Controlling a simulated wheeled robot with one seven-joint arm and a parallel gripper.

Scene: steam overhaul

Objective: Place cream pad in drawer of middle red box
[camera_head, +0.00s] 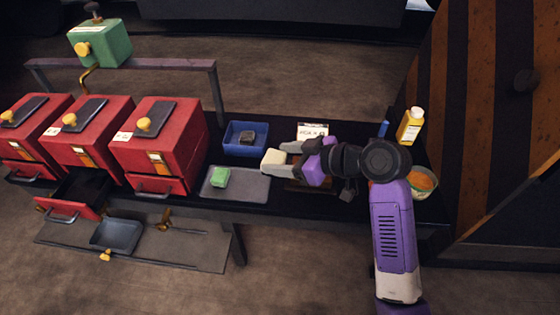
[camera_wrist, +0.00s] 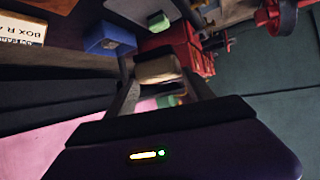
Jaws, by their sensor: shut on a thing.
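The cream pad (camera_head: 273,161) is held between the two fingertips of my gripper (camera_head: 283,158), above the black bench near the grey tray's right end. In the wrist view the pad (camera_wrist: 158,69) sits between both fingers. The middle red box (camera_head: 84,137) stands at the left between two similar red boxes. Its drawer (camera_head: 72,207) is pulled out at the front, and its dark inside appears empty. My gripper is well to the right of this drawer.
A grey tray (camera_head: 252,186) holds a green pad (camera_head: 220,177). Behind it, a blue bin (camera_head: 233,136) holds a dark block (camera_head: 247,138). The right red box (camera_head: 162,140) stands between my gripper and the middle box. A yellow bottle (camera_head: 410,125) and a bowl (camera_head: 422,190) stand at the right.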

